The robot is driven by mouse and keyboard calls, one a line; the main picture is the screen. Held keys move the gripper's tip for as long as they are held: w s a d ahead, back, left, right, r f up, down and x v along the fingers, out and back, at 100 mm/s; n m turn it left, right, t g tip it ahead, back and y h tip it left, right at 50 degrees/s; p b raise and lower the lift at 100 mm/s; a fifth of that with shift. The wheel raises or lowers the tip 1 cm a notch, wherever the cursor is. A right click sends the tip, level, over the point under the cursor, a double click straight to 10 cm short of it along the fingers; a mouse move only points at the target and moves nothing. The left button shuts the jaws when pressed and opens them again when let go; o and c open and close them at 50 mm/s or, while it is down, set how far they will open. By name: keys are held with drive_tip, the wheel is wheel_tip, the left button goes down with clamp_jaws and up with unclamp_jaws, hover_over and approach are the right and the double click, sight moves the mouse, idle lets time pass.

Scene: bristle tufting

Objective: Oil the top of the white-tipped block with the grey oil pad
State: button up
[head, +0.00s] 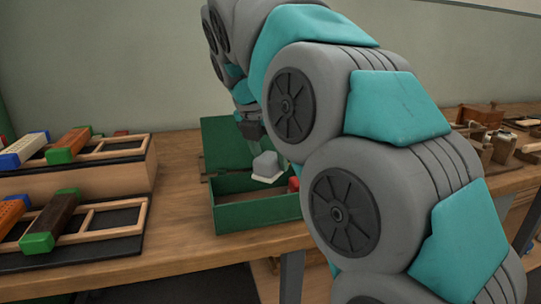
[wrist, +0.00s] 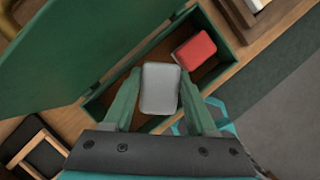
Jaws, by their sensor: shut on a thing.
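My gripper (wrist: 160,86) is shut on the grey oil pad (wrist: 160,92), one green finger at each side of it. In the head view the grey pad (head: 266,164), with a pale underside, is at the open green box (head: 255,216), over its inside. I cannot tell whether it touches the box floor. I cannot clearly make out a block with white tips. A pale block (head: 22,149) with blue ends lies on the upper left rack. A brown block (head: 69,145) with green ends lies beside it.
A red pad (wrist: 195,49) lies in the box beside the grey one. The box's green lid (wrist: 75,50) stands open. A lower rack (head: 110,218) holds more blocks at left. Wooden items (head: 480,114) stand at right, and my arm hides much there.

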sight(270, 175)
drive_tip(key=shift+s+f, duration=0.1)
drive_tip(key=shift+f, duration=1.6)
wheel_tip(270, 175, down, 2)
drive_tip(key=b, duration=0.2)
drive_tip(key=shift+f+b, duration=0.15)
drive_tip(key=shift+b, duration=0.25)
drive_tip(key=shift+f, duration=0.45)
wheel_tip(270, 175, up, 3)
drive_tip(key=p, duration=0.3)
drive_tip(key=shift+f, duration=0.2)
drive_tip(key=shift+r, duration=2.25)
